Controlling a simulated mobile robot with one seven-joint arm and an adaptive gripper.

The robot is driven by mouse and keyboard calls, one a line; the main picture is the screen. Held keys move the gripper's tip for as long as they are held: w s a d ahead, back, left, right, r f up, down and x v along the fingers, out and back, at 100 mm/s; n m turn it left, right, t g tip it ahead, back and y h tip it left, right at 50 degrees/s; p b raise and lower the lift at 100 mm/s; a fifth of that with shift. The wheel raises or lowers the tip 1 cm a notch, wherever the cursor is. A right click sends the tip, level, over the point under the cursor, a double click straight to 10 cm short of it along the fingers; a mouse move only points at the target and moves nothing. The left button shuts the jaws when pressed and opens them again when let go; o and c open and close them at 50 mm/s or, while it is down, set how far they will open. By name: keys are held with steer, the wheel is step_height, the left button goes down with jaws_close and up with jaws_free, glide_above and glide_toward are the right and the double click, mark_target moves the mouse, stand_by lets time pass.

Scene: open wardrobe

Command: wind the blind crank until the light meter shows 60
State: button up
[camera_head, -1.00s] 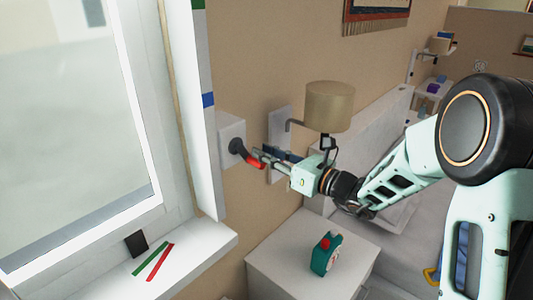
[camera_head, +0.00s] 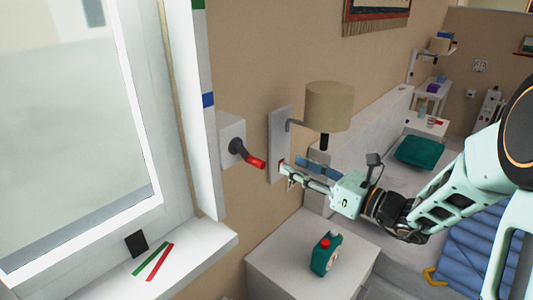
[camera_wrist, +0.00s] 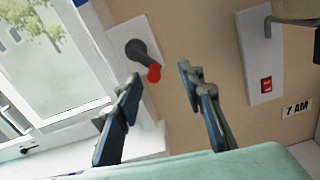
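The blind crank has a dark arm (camera_head: 240,150) on a white wall box (camera_head: 231,132) and a red handle (camera_head: 257,163) pointing right and slightly down. In the wrist view, the red handle (camera_wrist: 154,73) appears between my fingers but beyond their tips. My gripper (camera_head: 287,171) is to the right of the handle, apart from it. In the wrist view my gripper (camera_wrist: 157,75) is open, with nothing between its fingers. I cannot make out a light meter or any reading.
A window with a sill (camera_head: 190,262) is at the left. A wall plate with a red switch (camera_wrist: 266,85) and a lamp (camera_head: 328,105) are near my gripper. A bed is at the right.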

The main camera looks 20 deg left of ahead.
mark_target(263, 166)
steer(key=shift+v, duration=0.9)
steer(key=shift+n, duration=0.7)
steer(key=w+a+f+b, duration=0.1)
steer(key=a+b, duration=0.1)
steer(key=a, duration=0.2)
steer(key=w+a+b, duration=0.1)
steer(key=a+b, duration=0.1)
steer(key=a, duration=0.2)
steer(key=w+a+f+b, duration=0.1)
steer(key=a+b, duration=0.2)
steer(key=a, duration=0.2)
steer(key=shift+a+f, duration=0.1)
steer(key=shift+f, duration=0.25)
jaws_close()
